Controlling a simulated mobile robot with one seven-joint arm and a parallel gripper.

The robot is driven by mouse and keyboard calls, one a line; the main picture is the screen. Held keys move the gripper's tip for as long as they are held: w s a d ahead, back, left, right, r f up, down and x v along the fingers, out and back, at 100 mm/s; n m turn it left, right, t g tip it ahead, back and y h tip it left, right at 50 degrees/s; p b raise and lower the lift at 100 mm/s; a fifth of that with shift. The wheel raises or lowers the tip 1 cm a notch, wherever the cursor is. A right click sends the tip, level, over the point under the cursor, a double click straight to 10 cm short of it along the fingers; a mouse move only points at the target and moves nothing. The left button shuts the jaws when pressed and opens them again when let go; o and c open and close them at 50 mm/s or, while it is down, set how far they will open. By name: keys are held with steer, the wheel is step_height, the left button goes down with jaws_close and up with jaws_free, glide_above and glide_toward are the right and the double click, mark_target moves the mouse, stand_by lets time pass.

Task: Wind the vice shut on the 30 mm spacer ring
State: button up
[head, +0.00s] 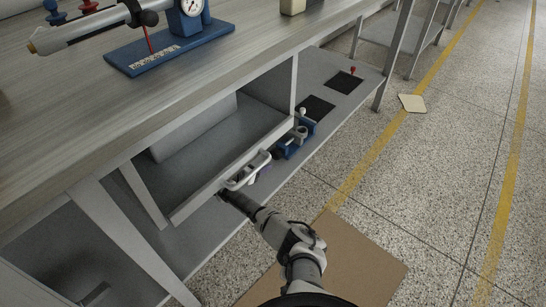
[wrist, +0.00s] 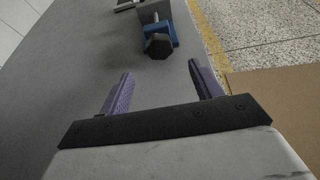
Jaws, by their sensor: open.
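The blue vice (head: 288,149) stands on the grey lower shelf under the bench, and its near end also shows at the top of the wrist view (wrist: 173,31). A dark, many-sided knob (wrist: 158,45) on its near end faces my gripper (wrist: 161,74). My gripper is open, its two purple fingers apart with nothing between them. The knob lies ahead of the fingertips, roughly in line with the gap and apart from them. In the head view my gripper (head: 262,168) is low at the shelf, just nearer than the vice. I cannot make out the spacer ring.
The lower shelf (head: 342,108) has dark square mats and a small red-topped item (head: 353,70) beyond the vice. A grey open compartment (head: 210,140) is left of my gripper. The bench top (head: 120,110) overhangs. A brown mat (head: 345,262) lies on the floor.

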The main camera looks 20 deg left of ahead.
mark_target(274, 156)
steer(key=b+x, duration=0.3)
steer(key=x, duration=0.5)
steer(key=shift+w+f, duration=0.1)
steer(key=shift+f, duration=0.15)
steer(key=shift+w+d+f, duration=0.15)
steer(key=shift+w+d, duration=0.1)
steer(key=shift+w, duration=0.4)
steer(key=shift+c, duration=0.3)
steer(key=c, duration=0.9)
steer(key=shift+s+d+m+y+p, duration=0.1)
steer(key=shift+m+y+p, duration=0.4)
steer(key=shift+m, duration=0.4)
steer(key=shift+m+t+y, duration=0.6)
steer(key=shift+m+y, duration=0.2)
steer(key=shift+m, duration=0.4)
